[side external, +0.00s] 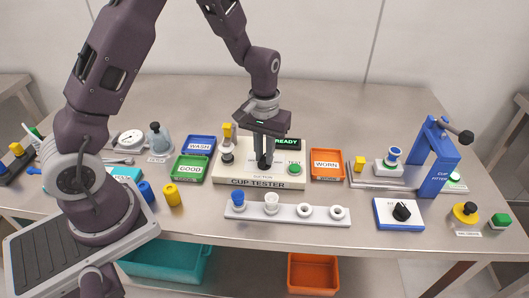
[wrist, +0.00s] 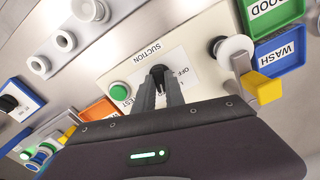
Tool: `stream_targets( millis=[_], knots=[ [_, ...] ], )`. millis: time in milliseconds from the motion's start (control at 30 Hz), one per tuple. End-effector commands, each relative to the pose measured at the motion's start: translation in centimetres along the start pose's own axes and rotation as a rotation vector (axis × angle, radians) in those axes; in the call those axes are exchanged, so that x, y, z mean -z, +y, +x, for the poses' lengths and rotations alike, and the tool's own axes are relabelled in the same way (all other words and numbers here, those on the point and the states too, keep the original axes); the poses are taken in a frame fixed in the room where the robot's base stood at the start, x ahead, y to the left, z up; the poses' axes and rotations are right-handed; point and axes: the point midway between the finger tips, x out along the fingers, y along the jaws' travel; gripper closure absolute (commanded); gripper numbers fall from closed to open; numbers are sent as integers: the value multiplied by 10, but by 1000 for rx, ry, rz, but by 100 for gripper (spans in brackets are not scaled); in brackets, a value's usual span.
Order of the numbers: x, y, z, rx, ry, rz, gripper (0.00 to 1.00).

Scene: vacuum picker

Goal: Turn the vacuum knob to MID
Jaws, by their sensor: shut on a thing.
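The cup tester (side external: 225,176) is a cream box in the middle of the table, with a white dial panel labelled SUCTION and OFF in the wrist view (wrist: 185,55). My gripper (side external: 264,163) points down onto this panel. In the wrist view its two dark fingers (wrist: 164,82) are shut on a black knob (wrist: 158,70), of which only the top end shows past the fingertips. The knob's pointer and any MID mark are hidden by the fingers, so its setting cannot be told.
A green TEST button (side external: 295,169) and a READY display (side external: 289,144) are on the tester. A white cup with a yellow block (side external: 227,130) stands at its left. A second black knob (side external: 402,211) sits on a blue-edged plate. A white cup rack (side external: 320,213) lies in front.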

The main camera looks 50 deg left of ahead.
Motion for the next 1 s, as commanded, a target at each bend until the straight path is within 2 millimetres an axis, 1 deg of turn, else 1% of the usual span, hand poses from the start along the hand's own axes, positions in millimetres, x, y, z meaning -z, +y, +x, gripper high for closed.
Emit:
stream_targets(
  millis=[300,767,800,867,900,1000],
  knots=[
    [1,1,-1,-2,2,78,100],
    [0,1,-1,-2,2,86,100],
    [0,1,-1,-2,2,86,78],
    [0,1,-1,-1,2,86,66],
    [0,0,-1,-1,1,86,64],
    [0,0,0,-1,1,86,64]
  ],
)
